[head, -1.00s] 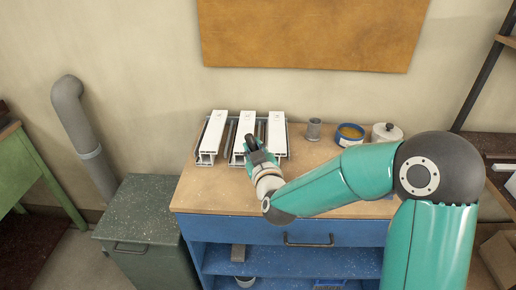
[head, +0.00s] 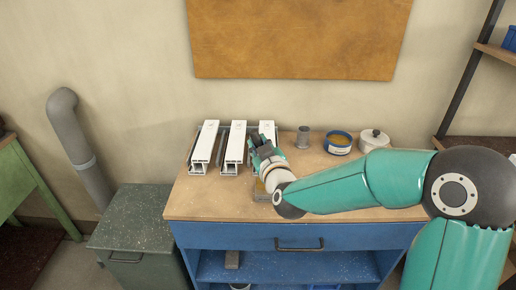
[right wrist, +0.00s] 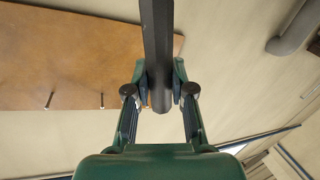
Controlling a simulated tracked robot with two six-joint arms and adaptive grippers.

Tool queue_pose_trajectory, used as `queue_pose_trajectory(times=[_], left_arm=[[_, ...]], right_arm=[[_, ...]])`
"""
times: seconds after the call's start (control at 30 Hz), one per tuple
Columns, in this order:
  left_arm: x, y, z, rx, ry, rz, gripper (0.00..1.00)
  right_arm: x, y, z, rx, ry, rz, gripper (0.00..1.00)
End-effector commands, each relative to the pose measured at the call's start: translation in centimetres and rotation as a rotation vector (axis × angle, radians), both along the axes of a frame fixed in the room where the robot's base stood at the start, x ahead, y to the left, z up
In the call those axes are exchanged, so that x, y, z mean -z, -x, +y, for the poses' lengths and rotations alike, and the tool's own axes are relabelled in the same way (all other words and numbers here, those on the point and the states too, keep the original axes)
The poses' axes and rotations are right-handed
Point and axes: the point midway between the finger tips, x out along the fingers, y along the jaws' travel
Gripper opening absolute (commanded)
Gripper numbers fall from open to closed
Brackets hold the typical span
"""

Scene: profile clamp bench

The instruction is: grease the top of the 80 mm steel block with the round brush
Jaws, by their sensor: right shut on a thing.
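My right gripper (head: 259,144) is over the front end of the right-hand white profile on the bench. It is shut on a dark rod (right wrist: 157,50), which looks like the handle of the round brush. In the right wrist view the rod runs up between the fingers (right wrist: 160,95) and out of the top edge; no bristles show. A small block with a yellowish top (head: 260,190) sits on the bench, partly hidden by my right wrist. I cannot tell whether it is the 80 mm steel block. A blue tin (head: 338,143) with yellow-brown contents stands at the back right. My left gripper is not in view.
White profiles (head: 204,142) lie side by side on the bench (head: 205,205). A grey metal cup (head: 303,138) and a lidded white pot (head: 373,141) flank the blue tin. The bench's front left is clear.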

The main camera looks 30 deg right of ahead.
Motion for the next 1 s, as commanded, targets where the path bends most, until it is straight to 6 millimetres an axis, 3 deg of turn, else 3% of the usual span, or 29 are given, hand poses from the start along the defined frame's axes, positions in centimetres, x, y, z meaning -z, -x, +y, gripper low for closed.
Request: queue_pose_trajectory(times=[0.3,1.0], left_arm=[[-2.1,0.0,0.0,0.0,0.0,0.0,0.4],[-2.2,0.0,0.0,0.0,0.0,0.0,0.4]], right_arm=[[-3.1,-0.1,0.2,-0.004,0.001,-0.002,0.0],[-3.2,-0.2,0.3,-0.006,0.001,-0.001,0.0]])
